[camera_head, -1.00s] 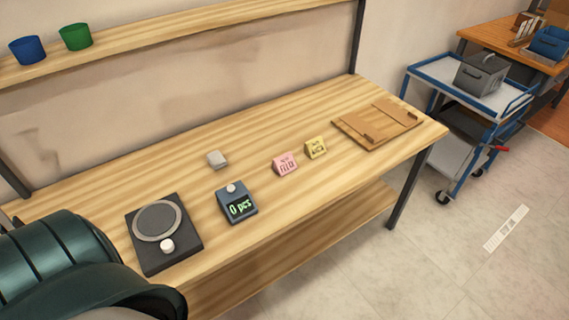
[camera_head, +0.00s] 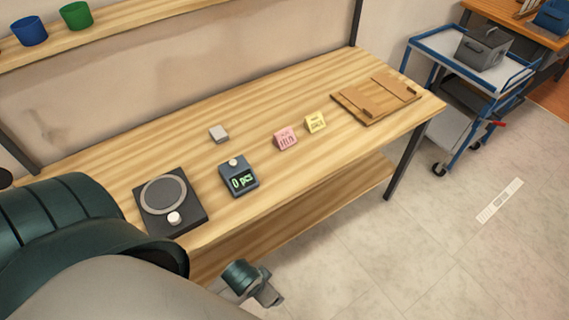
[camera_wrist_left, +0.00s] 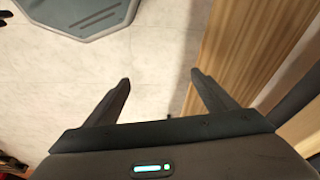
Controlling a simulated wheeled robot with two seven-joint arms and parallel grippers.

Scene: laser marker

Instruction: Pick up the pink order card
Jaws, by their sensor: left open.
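The pink order card (camera_head: 285,139) stands like a small tent on the wooden bench, just left of and in front of a yellow card (camera_head: 315,123). My left gripper (camera_wrist_left: 160,77) is open and empty in the left wrist view, with pale floor between its fingers and a wooden edge to their right. The pink card is not in the wrist view. In the head view, a small teal and grey part of my arm (camera_head: 252,283) shows beyond the bench's front edge, well away from the card. My right gripper is not in view.
A scale with a green display (camera_head: 239,177), a dark round-plate device (camera_head: 171,203) and a small grey block (camera_head: 219,134) are left of the cards. A wooden board (camera_head: 377,99) lies to the right. The bench in front of the pink card is clear.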

